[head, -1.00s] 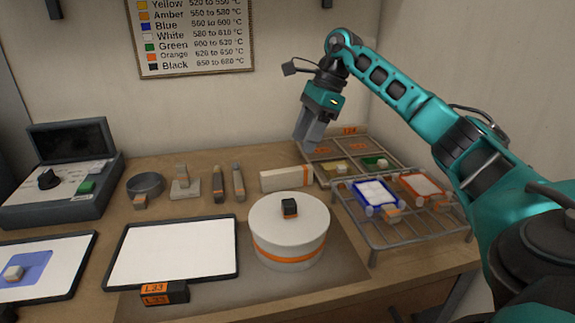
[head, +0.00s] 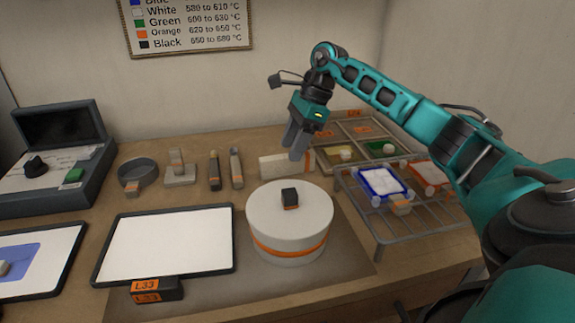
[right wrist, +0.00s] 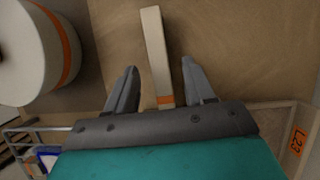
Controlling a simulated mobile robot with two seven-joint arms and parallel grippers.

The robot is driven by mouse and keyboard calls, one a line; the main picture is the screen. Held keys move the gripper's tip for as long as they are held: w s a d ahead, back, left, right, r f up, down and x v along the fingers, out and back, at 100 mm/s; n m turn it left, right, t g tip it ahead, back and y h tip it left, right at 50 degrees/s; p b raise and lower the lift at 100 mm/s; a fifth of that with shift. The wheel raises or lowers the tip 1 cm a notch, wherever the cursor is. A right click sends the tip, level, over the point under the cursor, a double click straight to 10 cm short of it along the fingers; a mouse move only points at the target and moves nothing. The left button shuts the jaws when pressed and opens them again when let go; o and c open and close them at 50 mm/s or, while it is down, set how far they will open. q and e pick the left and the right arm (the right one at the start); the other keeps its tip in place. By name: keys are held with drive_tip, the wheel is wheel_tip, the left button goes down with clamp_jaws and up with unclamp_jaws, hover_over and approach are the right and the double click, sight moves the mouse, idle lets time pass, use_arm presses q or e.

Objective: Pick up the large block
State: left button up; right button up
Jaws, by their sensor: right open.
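The large block is a long white block (head: 272,166) with an orange band near its right end, lying on the table behind the round white kiln. In the right wrist view the block (right wrist: 153,40) runs lengthwise between the fingers, with its orange band close to the gripper's palm. My right gripper (head: 296,150) is open, empty and pointing down over the right part of the block, hiding some of it in the head view. In the right wrist view the right gripper (right wrist: 159,68) has a finger on each side of the block, with gaps. My left gripper is not in view.
The round white kiln (head: 288,222) with a black knob stands in front of the block. A wire rack (head: 400,235) holding framed pieces is at the right. A compartment tray (head: 345,130) is behind. Small tools (head: 214,170) stand left of the block.

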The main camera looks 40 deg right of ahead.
sight(288, 173)
drive_tip(key=x, duration=0.4)
drive_tip(key=shift+f, duration=0.35)
clamp_jaws()
